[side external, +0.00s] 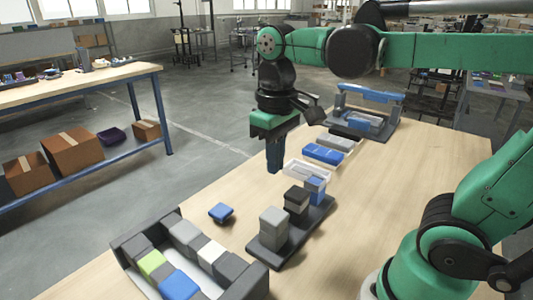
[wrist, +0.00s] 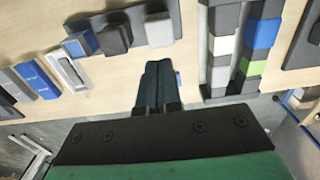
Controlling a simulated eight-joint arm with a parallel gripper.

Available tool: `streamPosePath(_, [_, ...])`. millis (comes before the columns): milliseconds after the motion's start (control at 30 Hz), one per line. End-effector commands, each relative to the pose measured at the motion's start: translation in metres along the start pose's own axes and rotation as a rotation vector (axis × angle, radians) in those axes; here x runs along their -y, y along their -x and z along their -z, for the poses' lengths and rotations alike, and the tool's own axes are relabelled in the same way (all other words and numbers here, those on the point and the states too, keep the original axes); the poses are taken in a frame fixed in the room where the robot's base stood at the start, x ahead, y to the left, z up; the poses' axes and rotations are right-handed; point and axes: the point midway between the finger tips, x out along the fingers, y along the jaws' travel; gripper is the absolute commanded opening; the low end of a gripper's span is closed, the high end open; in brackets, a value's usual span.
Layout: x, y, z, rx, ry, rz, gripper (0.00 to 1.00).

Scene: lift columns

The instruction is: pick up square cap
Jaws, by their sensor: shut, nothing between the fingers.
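A small blue square cap (side external: 221,212) lies on the bare wooden table, left of the dark base with columns, in the side view. In the wrist view only a sliver of blue (wrist: 178,78) shows just right of my fingers; the rest is hidden behind them. My gripper (side external: 274,170) is shut and empty, pointing down above the table, apart from the cap and up and to its right in the side view. Its closed fingers also show in the wrist view (wrist: 158,66).
A dark base (side external: 302,238) bears a grey column (side external: 274,228), a black one (side external: 297,200) and a blue one (side external: 316,188). A dark tray (side external: 250,283) of coloured blocks stands at the front. Clear trays and a blue-topped frame (side external: 368,92) stand farther back.

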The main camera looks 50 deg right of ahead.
Motion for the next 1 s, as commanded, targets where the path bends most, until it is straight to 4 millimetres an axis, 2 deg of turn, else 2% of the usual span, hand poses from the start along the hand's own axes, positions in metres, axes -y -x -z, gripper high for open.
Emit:
streamPosePath(67, [0.0, 0.0, 0.0, 0.0, 0.0, 0.0, 0.03])
streamPosePath(300, [0.0, 0.0, 0.0, 0.0, 0.0, 0.0, 0.71])
streamPosePath(367, [0.0, 0.0, 0.0, 0.0, 0.0, 0.0, 0.88])
streamPosePath(400, [0.0, 0.0, 0.0, 0.0, 0.0, 0.0, 0.92])
streamPosePath(667, [0.0, 0.0, 0.001, 0.0, 0.0, 0.0, 0.92])
streamPosePath(767, [0.0, -0.002, 0.008, 0.0, 0.003, 0.0, 0.92])
streamPosePath(867, [0.001, -0.011, 0.028, 0.0, 0.01, 0.0, 0.92])
streamPosePath(1000, [0.003, -0.036, 0.069, 0.0, 0.025, 0.0, 0.92])
